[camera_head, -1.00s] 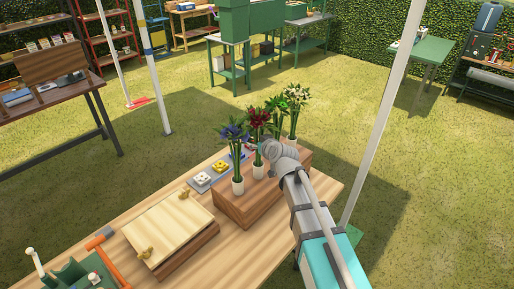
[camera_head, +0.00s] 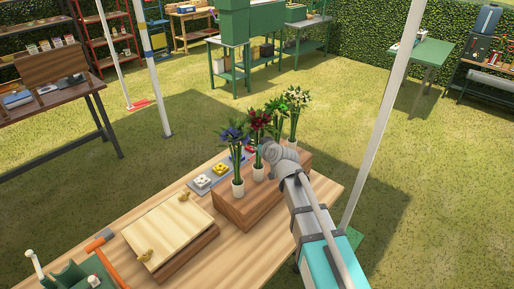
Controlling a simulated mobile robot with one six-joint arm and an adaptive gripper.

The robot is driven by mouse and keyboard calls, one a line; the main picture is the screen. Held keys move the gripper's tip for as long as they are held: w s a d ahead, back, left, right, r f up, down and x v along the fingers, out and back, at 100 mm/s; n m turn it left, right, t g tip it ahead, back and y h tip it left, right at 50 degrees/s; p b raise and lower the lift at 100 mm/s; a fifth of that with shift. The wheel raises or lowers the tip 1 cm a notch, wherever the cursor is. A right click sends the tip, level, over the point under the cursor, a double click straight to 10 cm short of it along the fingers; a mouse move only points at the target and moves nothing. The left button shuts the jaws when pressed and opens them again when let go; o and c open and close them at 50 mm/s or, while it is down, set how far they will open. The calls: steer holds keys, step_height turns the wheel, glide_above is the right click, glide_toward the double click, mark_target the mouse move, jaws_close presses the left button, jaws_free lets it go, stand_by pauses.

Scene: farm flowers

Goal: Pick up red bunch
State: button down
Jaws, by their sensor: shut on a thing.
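The red bunch (camera_head: 259,121) has dark red blooms on green stems and stands upright in a white holder (camera_head: 258,172) on a brown wooden block (camera_head: 234,209). A blue-purple bunch (camera_head: 234,135) stands left of it, and a white bunch (camera_head: 295,98) stands to its right, with more green foliage between. My gripper (camera_head: 263,150) is at the red bunch's stems, below the blooms, and is shut on them. My wrist hides part of the fingers and the block behind.
A wooden box with a pale lid (camera_head: 175,228) lies on the table (camera_head: 245,262) to the left. A white pole (camera_head: 381,120) rises at the right.

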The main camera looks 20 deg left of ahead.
mark_target(262, 122)
steer(key=shift+r, duration=0.1)
step_height(262, 122, up, 10)
steer(key=p, duration=1)
stand_by(0.7)
